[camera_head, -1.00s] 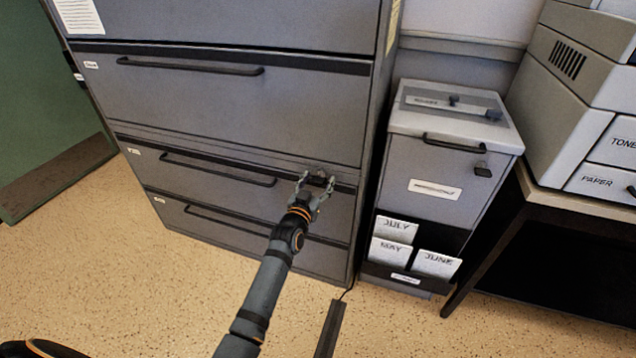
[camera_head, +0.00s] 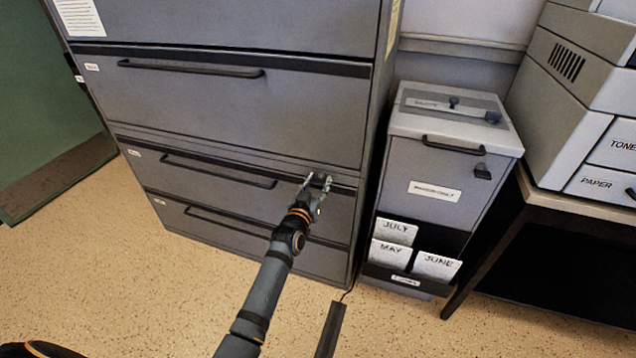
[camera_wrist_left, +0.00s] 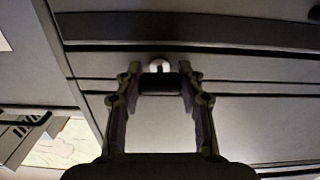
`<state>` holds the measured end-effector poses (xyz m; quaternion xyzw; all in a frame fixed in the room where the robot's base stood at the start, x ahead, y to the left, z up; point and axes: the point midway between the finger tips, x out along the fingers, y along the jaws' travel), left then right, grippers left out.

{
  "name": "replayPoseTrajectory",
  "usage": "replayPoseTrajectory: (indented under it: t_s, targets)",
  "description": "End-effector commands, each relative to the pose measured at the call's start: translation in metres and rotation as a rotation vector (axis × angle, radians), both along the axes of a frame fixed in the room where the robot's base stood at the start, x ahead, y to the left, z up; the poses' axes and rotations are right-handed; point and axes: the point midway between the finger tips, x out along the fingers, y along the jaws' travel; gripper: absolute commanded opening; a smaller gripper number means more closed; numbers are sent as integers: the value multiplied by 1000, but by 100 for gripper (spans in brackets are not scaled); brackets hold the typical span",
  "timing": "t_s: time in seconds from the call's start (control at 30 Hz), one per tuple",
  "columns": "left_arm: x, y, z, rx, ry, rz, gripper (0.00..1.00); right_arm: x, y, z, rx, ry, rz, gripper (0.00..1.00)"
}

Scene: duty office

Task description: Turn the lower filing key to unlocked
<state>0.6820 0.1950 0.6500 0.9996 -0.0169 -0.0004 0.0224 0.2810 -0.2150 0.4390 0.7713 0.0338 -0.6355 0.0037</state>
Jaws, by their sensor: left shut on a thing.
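The grey filing cabinet (camera_head: 225,105) stands in front of me with its drawers shut. My left gripper (camera_head: 317,180) is at the upper right of a lower drawer front in the head view. In the left wrist view my left gripper (camera_wrist_left: 159,78) has a finger on each side of the dark key (camera_wrist_left: 159,83) and is shut on it. The round, pale lock face (camera_wrist_left: 158,65) shows just beyond the key. In the head view the fingers mostly hide the key, so its turn angle is hard to read. My right gripper is not in view.
A small grey cabinet (camera_head: 437,185) with month cards stands close to the right. A printer (camera_head: 570,90) sits on a desk farther right. A dark strip (camera_head: 330,328) and cable lie on the floor. The speckled floor (camera_head: 150,290) is clear at left.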

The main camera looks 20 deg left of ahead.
Motion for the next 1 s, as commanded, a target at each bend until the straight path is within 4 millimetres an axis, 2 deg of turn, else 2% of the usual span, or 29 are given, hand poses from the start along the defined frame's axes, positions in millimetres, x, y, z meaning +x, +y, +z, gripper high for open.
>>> replayPoseTrajectory:
  t_s: [0.4, 0.6, 1.0]
  targets:
    - [0, 0, 1, -310, 12, 0, 7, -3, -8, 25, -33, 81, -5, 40]
    - [0, 0, 1, -502, 18, 0, 7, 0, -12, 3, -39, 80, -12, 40]
    - [0, 0, 0, -881, 31, 0, 7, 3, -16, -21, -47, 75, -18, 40]
